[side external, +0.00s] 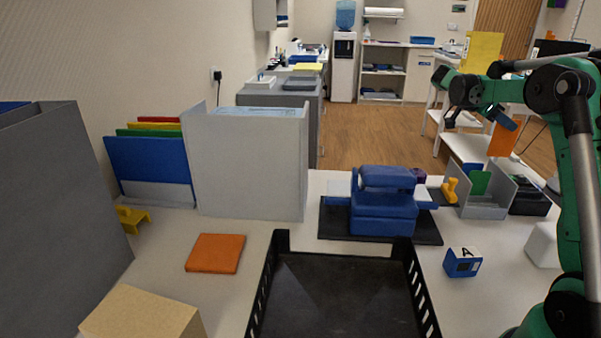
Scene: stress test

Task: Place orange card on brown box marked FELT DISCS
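A flat orange square (215,253) lies on the white table, left of the black crate. A thin upright orange panel (503,140) also shows at the right, just below a blue part near my arm; I cannot tell whether it is held or stands behind. A tan box (145,318) is at the bottom left, partly cut off by the frame; no FELT DISCS marking is visible on it. My gripper (476,118) is at the upper right, above the table's right side, far from the flat square and the tan box. Its fingers are too small and dark to read.
A black crate (272,275) stands at the front centre. Behind it a blue machine sits on a black mat (333,222). A grey bin (250,165), grey panel (55,210) and colored folders (150,165) crowd the left. A blue lettered cube (462,262) is right of the crate.

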